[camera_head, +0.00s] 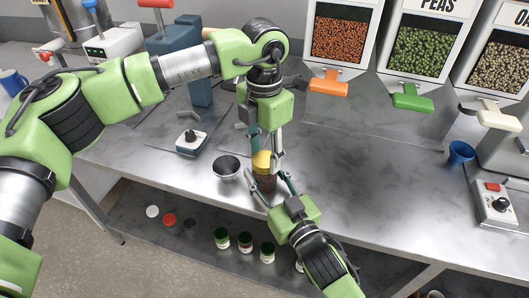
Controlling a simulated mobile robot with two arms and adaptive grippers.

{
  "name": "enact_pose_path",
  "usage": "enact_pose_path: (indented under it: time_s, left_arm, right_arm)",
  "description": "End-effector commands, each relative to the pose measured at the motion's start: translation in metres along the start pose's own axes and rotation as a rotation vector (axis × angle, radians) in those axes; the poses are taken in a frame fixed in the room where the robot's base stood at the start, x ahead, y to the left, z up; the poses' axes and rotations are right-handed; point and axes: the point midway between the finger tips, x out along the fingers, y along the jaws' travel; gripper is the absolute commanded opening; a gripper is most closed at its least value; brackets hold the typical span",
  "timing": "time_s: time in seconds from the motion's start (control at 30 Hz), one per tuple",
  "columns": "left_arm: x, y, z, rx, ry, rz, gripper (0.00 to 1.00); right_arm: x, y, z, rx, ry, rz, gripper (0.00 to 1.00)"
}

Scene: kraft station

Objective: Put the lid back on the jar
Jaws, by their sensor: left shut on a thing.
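A small brown jar (265,184) stands upright near the front of the steel bench. A yellow lid (262,162) is at the jar's mouth; I cannot tell whether it rests on the rim or is just above it. My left gripper (266,157) reaches down from above and is shut on the yellow lid. My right gripper (267,173) comes from the front with its fingers on either side of the jar. Whether those fingers press on the jar is not clear. The fingers partly hide the jar's sides.
A dark bowl (227,168) stands just left of the jar. A small dial box (191,142) is farther left. A blue cup (460,153) and a switch box (495,204) are at the right. Dispensers line the back. The bench right of the jar is clear.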

Motion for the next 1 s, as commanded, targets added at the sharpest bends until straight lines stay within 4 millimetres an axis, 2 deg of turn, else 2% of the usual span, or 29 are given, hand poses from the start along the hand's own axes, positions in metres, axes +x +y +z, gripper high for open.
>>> enact_pose_path:
  time_s: [0.23,0.27,0.3,0.7,1.0]
  left_arm:
    - [0.0,0.002,0.0,-0.002,0.0,0.003,0.14]
    - [0.0,0.002,0.0,-0.002,0.0,0.003,0.45]
    - [0.0,0.002,0.0,-0.003,0.0,0.003,0.55]
    - [-0.003,0.001,0.0,-0.002,-0.001,0.002,0.56]
    - [-0.038,0.001,0.001,-0.002,-0.002,0.003,0.56]
  right_arm:
    - [0.0,0.0,0.0,0.0,0.001,0.0,0.0]
    - [0.0,0.0,0.0,0.0,0.001,0.0,0.0]
    - [0.0,0.0,0.0,0.0,0.001,0.0,0.0]
    - [0.0,0.0,0.0,-0.001,0.001,0.0,0.0]
    - [0.0,0.0,0.0,-0.001,0.001,0.0,0.0]
